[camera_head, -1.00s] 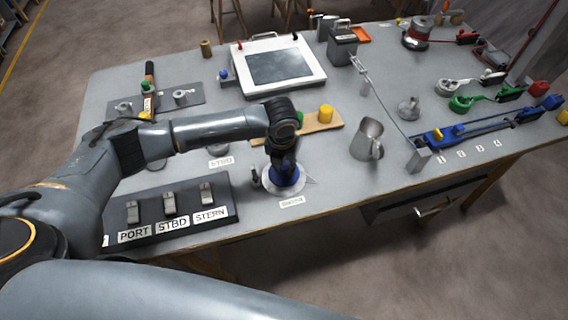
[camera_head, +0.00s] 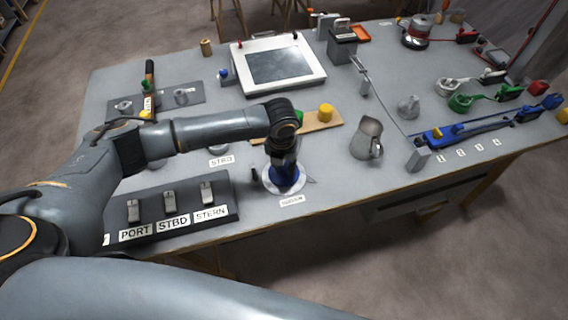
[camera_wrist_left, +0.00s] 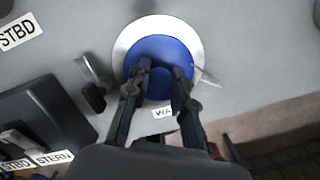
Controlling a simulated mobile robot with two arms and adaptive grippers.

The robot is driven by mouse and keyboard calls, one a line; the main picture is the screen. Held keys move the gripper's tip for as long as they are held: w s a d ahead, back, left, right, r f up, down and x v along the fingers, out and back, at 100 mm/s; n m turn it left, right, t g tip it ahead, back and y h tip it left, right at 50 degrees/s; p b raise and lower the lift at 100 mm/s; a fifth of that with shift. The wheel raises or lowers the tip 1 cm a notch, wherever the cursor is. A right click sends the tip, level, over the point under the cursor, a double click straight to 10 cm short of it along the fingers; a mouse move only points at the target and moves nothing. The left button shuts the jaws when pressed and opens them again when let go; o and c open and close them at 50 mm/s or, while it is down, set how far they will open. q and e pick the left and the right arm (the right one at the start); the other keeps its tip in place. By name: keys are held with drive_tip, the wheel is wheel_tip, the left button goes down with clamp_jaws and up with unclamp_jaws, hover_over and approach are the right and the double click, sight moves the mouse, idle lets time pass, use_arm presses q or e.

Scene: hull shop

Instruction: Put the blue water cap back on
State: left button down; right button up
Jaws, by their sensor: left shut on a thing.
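The blue water cap (camera_head: 284,182) is at the white round flange (camera_head: 267,184) near the table's front edge. In the left wrist view the cap (camera_wrist_left: 147,49) lies within the white ring (camera_wrist_left: 123,43), roughly centred. Whether it is fully seated or threaded, I cannot tell. My left gripper (camera_head: 284,167) points down over it. In the left wrist view the left gripper (camera_wrist_left: 158,77) is shut on the cap's raised middle, one finger on each side. A label with "WA" showing (camera_wrist_left: 163,112) is partly hidden by the fingers. My right gripper is not in view.
A black panel with the labels PORT, STBD and STERN (camera_head: 168,240) lies left of the flange. A small dark upright part (camera_head: 254,175) stands close beside the flange. A metal jug (camera_head: 366,138) stands to the right. A wooden board (camera_head: 318,124) lies behind. Bare table separates flange and jug.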

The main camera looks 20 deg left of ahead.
use_arm(q)
drive_tip(key=shift+p, duration=0.35)
idle(0.6)
drive_tip(key=c, duration=0.6)
unclamp_jaws()
drive_tip(key=shift+r, duration=0.1)
drive_tip(key=shift+r+p, duration=3.45)
drive_tip(key=shift+p, duration=0.15)
clamp_jaws()
